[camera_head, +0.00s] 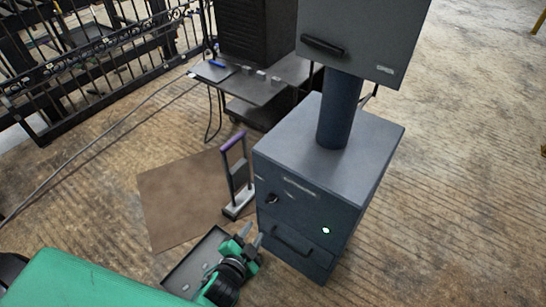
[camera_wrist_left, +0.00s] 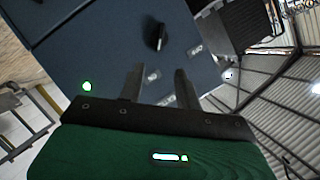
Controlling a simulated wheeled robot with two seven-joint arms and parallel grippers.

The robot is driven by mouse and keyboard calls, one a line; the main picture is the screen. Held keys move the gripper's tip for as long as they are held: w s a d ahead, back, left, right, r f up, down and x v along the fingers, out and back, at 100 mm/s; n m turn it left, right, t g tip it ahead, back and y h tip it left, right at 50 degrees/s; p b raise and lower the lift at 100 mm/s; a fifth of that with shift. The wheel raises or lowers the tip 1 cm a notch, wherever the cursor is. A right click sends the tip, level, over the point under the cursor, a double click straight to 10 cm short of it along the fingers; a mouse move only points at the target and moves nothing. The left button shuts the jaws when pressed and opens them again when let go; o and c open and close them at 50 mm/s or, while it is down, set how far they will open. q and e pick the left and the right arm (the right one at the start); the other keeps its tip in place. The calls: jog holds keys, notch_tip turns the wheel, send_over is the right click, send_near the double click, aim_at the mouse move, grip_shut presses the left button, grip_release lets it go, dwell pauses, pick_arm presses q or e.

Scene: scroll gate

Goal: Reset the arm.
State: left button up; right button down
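My left gripper (camera_head: 254,234) is low in front of the blue-grey cabinet (camera_head: 335,175) in the head view, close to its front face. In the left wrist view its two dark fingers (camera_wrist_left: 158,76) stand apart with nothing between them. The cabinet's front (camera_wrist_left: 105,35) fills much of that view, with a black knob (camera_wrist_left: 160,38) beyond the fingertips. The knob also shows in the head view (camera_head: 272,199). A green light (camera_head: 326,230) glows lower on the same front; it also shows in the wrist view (camera_wrist_left: 87,86). My right gripper is not in view.
A purple-topped handle frame (camera_head: 236,175) stands left of the cabinet, by a brown floor panel (camera_head: 180,200). A dark tray (camera_head: 190,268) lies beside my gripper. A small table (camera_head: 240,85) and black railing (camera_head: 110,75) stand behind. The floor at right is clear.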

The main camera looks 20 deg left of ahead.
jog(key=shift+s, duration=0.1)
